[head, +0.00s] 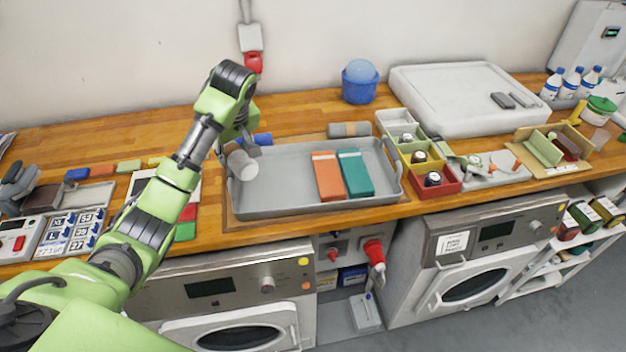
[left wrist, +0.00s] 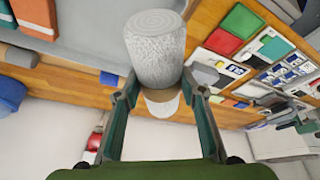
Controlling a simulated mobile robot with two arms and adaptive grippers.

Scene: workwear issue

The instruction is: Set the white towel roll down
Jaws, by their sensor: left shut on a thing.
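The white towel roll (head: 242,166) is at the left end of the grey tray (head: 285,205) in the head view. My left gripper (head: 246,146) is shut on it. In the left wrist view the roll (left wrist: 155,52) stands out between the two fingertips (left wrist: 158,90). I cannot tell whether the roll touches the tray. The tray also holds an orange folded cloth (head: 328,176) and a teal one (head: 355,173), side by side right of the roll. My right gripper is not in view.
A grey roll (head: 349,129) lies behind the tray. A blue bucket (head: 360,82) stands behind it. Small green, yellow and red bins (head: 433,180) stand right of the tray. The tray floor between the white roll and orange cloth is clear.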

